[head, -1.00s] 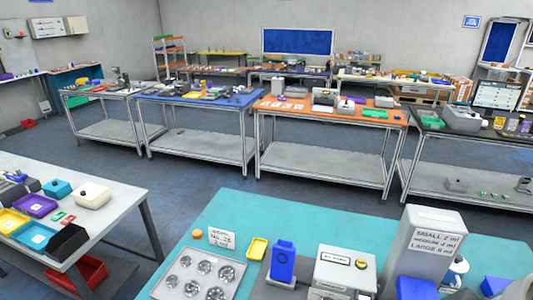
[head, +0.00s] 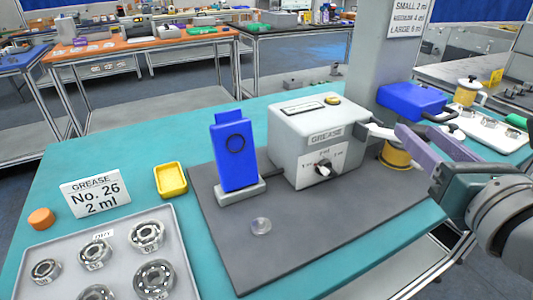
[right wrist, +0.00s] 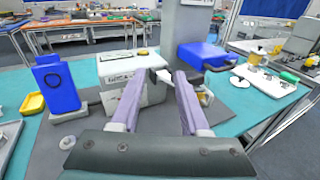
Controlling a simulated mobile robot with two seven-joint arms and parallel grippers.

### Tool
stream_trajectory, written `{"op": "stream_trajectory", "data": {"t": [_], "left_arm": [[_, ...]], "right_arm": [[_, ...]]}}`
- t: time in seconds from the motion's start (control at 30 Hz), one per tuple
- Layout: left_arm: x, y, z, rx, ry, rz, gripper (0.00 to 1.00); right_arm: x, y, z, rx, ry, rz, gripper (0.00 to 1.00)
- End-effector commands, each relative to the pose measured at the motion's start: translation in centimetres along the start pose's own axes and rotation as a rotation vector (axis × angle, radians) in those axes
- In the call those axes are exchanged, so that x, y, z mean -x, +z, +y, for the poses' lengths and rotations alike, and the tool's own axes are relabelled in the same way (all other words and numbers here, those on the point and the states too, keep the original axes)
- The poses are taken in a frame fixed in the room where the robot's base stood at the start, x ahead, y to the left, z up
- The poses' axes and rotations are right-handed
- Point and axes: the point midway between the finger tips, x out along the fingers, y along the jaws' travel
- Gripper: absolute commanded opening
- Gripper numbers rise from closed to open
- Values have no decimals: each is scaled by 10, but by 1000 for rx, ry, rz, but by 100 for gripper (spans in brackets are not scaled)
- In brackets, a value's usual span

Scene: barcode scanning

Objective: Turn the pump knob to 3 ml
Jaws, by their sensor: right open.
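The grease pump (head: 310,140) is a pale grey box labelled GREASE on a dark mat. Its black knob (head: 322,169) sits on a white dial on the front face; the dial marks and exact setting are too small to read. The pump also shows in the right wrist view (right wrist: 118,68), partly hidden by a finger. My right gripper (head: 412,132) has purple fingers and is open and empty, right of the pump and apart from the knob. In the right wrist view its fingers (right wrist: 160,76) point towards the pump's right side. My left gripper is not in view.
A blue block-shaped device (head: 234,150) stands left of the pump. A card (head: 95,195) reads No. 26, 2 ml. A tray (head: 185,265) holds several bearings. A yellow dish (head: 171,179) and blue box (head: 412,100) are nearby. The mat (head: 300,230) before the pump is mostly clear.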

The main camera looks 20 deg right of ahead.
Motion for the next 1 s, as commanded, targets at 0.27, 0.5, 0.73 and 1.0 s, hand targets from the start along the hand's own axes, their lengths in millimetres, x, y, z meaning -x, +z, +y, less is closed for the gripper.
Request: {"op": "stream_trajectory", "data": {"t": [0.27,0.5,0.73,1.0], "left_arm": [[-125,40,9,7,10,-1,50],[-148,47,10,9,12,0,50],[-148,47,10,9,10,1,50],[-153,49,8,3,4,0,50]], "right_arm": [[-19,-125,18,798,276,-208,45],[-20,-156,23,1080,362,-290,45],[-46,-152,36,1093,364,-298,45],[-89,-150,56,1090,364,-296,45]]}}
